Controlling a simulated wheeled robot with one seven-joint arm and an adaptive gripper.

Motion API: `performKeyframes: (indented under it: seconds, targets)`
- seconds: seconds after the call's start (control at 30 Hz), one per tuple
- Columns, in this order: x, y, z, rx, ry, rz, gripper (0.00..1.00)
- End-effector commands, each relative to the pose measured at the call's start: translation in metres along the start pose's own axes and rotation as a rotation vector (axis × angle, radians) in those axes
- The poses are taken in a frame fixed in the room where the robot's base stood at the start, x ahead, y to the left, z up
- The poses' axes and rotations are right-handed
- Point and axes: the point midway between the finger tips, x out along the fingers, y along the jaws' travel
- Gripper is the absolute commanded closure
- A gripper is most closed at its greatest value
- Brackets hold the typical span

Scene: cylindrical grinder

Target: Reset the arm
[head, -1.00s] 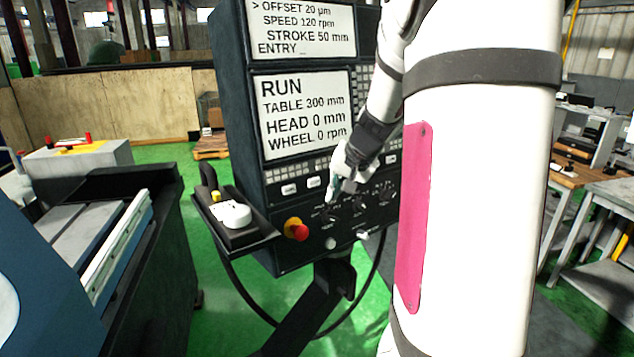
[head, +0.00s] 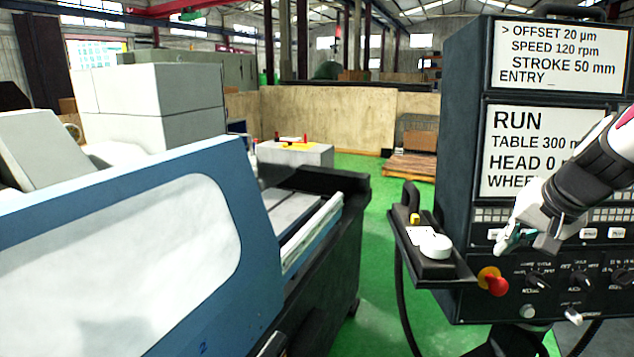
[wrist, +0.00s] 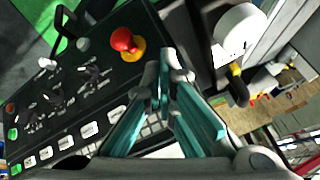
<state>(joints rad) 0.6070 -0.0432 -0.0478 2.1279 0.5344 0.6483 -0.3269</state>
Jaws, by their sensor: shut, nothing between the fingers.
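My gripper (head: 508,246) is in front of the control panel (head: 462,160) at the right of the head view, just above and right of the red emergency stop (head: 496,285). In the wrist view my gripper (wrist: 163,85) shows its teal fingers together at the tips, with nothing between them. The red stop button (wrist: 122,40) on its yellow base is up and left of the fingertips there. Knobs (wrist: 56,94) and lit white buttons lie left of the fingers. Whether the fingers touch the panel cannot be told. My arm covers part of the lower screen (head: 515,130).
A side shelf (head: 430,265) with a white round handwheel (head: 435,246) juts left from the panel. The blue-fronted grinder (head: 255,225) fills the left. Green floor (head: 375,230) is clear between them. A pallet (head: 410,166) with a box stands behind.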

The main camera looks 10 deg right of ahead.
Motion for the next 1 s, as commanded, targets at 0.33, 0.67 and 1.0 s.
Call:
performKeyframes:
  seconds: [0.33, 0.67, 1.0]
  targets:
    - [-0.050, -0.099, 0.143, -0.420, -0.086, -0.029, 1.00]
    - [-0.072, -0.090, 0.224, -0.663, -0.082, -0.001, 1.00]
    - [-0.074, -0.086, 0.231, -0.687, -0.079, 0.006, 1.00]
